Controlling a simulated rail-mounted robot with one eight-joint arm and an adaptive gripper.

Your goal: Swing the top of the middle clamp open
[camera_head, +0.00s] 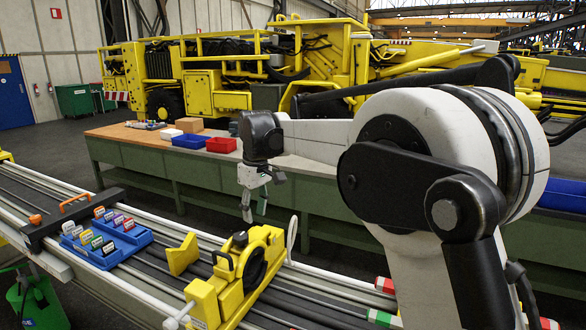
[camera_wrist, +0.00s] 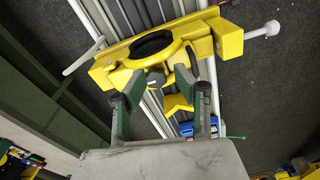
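A yellow clamp (camera_head: 258,262) with a round dark opening sits across the boom rails; its top half looks closed over the opening.
A yellow wedge-shaped piece (camera_head: 183,254) stands left of the clamp. A green workbench (camera_head: 135,153) with bins stands behind the rails.

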